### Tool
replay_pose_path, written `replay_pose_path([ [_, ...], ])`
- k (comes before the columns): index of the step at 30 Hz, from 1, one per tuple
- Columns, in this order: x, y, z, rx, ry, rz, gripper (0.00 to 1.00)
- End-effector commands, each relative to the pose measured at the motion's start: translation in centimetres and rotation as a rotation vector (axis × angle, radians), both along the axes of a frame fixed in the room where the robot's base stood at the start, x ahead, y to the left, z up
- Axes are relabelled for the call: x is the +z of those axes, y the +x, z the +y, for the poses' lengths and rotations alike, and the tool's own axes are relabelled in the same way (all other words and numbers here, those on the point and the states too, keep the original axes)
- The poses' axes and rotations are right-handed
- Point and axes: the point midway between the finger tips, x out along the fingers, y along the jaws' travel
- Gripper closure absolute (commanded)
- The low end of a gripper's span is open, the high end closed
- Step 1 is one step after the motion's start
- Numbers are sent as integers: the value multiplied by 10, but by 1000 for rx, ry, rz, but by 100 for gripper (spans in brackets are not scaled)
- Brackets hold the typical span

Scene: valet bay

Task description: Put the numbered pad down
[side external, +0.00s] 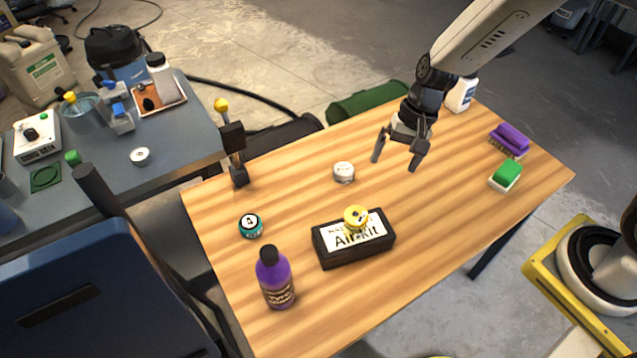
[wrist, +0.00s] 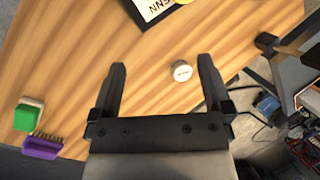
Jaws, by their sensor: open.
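My gripper (side external: 395,161) is open and empty above the wooden table, its two fingers apart; the wrist view shows both fingers (wrist: 161,66) with nothing held. A teal round pad (side external: 251,225) with a dark figure on its white face lies at the table's left. A small white round pad (side external: 344,172) with dark marking lies near the middle, left of my gripper; in the wrist view it (wrist: 182,71) shows near the right finger. A yellow round pad (side external: 355,217) with dark marks sits on a black case (side external: 330,257) labelled "Air-kit". I cannot read the small markings surely.
A purple bottle (side external: 275,281) stands at the front left. A post with a yellow knob (side external: 221,105) rises at the left edge. A purple brush (side external: 511,137), a green-and-white block (side external: 506,175) and a white bottle (side external: 461,94) are at right. The table right of the case is clear.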

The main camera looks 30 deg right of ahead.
Motion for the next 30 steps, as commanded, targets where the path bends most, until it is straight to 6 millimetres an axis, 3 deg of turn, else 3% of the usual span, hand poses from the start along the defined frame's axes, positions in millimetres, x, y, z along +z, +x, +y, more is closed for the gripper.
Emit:
replay_pose_path([
  [9,39,-46,-50,309,-221,-203,0],
  [15,54,-69,-70,477,-329,-303,0],
  [30,59,-80,-78,567,-383,-350,0],
])
